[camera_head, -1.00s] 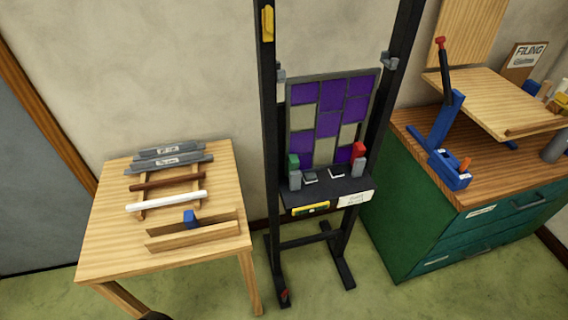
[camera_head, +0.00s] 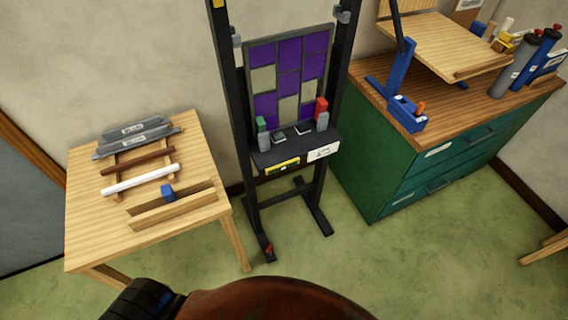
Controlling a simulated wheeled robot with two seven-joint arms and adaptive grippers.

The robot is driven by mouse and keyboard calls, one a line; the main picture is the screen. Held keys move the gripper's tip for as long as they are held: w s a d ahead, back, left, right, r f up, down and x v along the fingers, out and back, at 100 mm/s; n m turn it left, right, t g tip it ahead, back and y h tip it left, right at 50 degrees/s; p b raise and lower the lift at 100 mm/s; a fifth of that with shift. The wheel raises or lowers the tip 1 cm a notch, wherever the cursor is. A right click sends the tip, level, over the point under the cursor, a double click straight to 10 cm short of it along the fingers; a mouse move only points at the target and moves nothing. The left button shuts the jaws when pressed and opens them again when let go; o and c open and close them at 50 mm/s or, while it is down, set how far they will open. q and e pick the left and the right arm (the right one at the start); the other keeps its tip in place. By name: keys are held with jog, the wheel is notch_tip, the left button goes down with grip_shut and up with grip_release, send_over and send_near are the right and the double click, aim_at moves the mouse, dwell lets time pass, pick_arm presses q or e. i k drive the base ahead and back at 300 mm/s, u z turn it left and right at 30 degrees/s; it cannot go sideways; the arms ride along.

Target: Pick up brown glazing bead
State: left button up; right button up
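The brown glazing bead (camera_head: 138,161) is a thin dark-brown rod. It lies across a small wooden rack on the light wooden table (camera_head: 88,243) at the left. A white bead (camera_head: 140,180) lies in front of it, and grey lead strips (camera_head: 133,142) lie behind it. Nothing touches it from above. Neither of my grippers can be made out in the head view. A dark ribbed part and a reddish-brown rounded part, apparently of my own body, fill the bottom edge.
A black easel (camera_head: 228,90) holds a purple and grey leaded panel (camera_head: 289,77). A green cabinet (camera_head: 385,190) with a wooden top stands right. Green floor (camera_head: 350,270) is clear between them.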

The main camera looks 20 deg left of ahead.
aim_at(154, 155)
jog(key=u, duration=1.85)
jog(key=k, duration=0.35)
jog(key=u, duration=1)
jog(key=i, duration=0.75)
